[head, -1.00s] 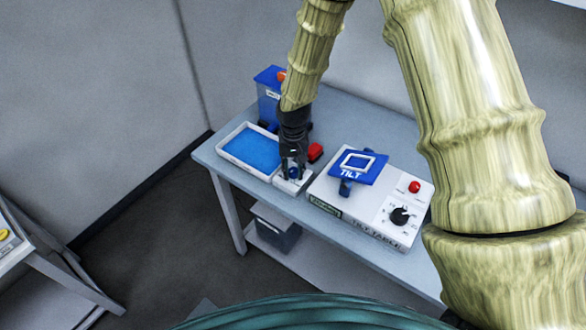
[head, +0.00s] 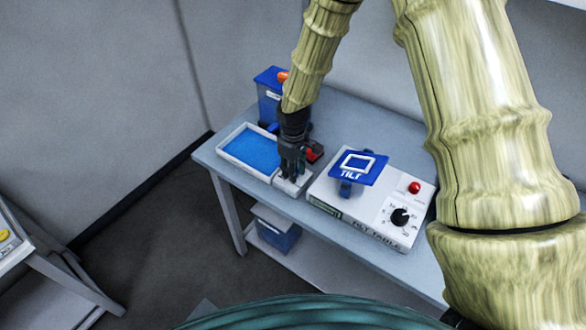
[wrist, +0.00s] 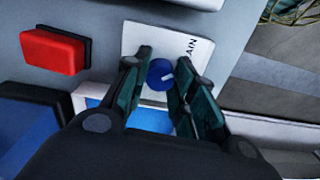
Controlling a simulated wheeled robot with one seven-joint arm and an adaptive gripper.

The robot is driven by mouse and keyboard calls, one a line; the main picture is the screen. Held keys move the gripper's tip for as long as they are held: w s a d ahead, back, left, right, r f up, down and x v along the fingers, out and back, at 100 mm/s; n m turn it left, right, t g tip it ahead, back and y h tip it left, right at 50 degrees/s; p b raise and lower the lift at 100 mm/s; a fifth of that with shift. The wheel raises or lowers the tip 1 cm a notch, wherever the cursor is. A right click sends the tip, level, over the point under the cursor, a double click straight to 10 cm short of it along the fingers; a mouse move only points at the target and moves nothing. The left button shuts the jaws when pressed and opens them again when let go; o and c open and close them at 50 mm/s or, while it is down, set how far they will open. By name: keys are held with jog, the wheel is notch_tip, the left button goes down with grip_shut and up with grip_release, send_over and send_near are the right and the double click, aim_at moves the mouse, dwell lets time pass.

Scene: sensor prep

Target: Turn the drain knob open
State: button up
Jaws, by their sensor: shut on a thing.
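The drain knob is a small round blue knob (wrist: 158,74) with a white pointer line, on a white plate (wrist: 146,38) partly lettered "AIN" in the wrist view. My gripper (wrist: 158,78) has one finger on each side of the knob and is shut on it. In the head view my gripper (head: 291,174) comes down over the small white drain box (head: 283,187) at the table's front edge and hides the knob. The box stands beside a white-rimmed tray with blue inside (head: 250,148).
A red block (wrist: 52,50) lies close beside the plate. A white tilt table box (head: 378,222) with a blue tilted plate (head: 358,168) stands to the right. A blue container (head: 268,96) stands behind the tray. A bin (head: 277,237) sits on the shelf below.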

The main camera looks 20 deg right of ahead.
jog(key=shift+n, duration=0.6)
jog(key=o, duration=1.1)
jog(key=shift+r, duration=0.1)
notch_tip(320, 180, up, 12)
jog(key=shift+f, duration=0.1)
dwell(0.3)
